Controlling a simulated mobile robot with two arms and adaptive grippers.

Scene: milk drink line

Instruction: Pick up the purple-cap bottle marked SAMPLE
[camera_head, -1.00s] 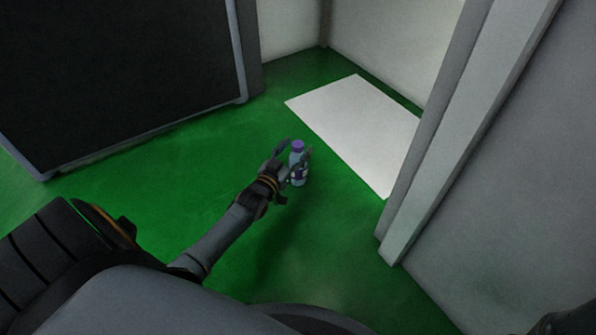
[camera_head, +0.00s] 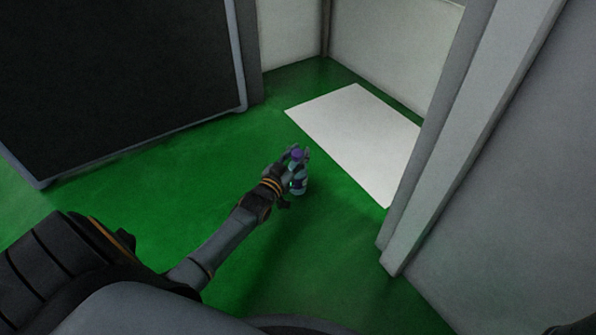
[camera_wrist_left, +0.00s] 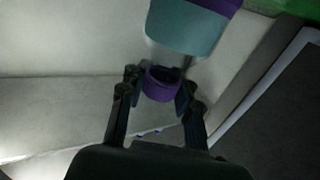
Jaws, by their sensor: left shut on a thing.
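No SAMPLE marking can be read. My right gripper is not in view.
A white sheet or panel (camera_head: 358,135) lies on the green floor (camera_head: 190,160) just behind the bottle. A grey post and wall (camera_head: 490,170) stand to the right. A large dark panel (camera_head: 115,80) stands at the left. Open floor lies left of the bottle.

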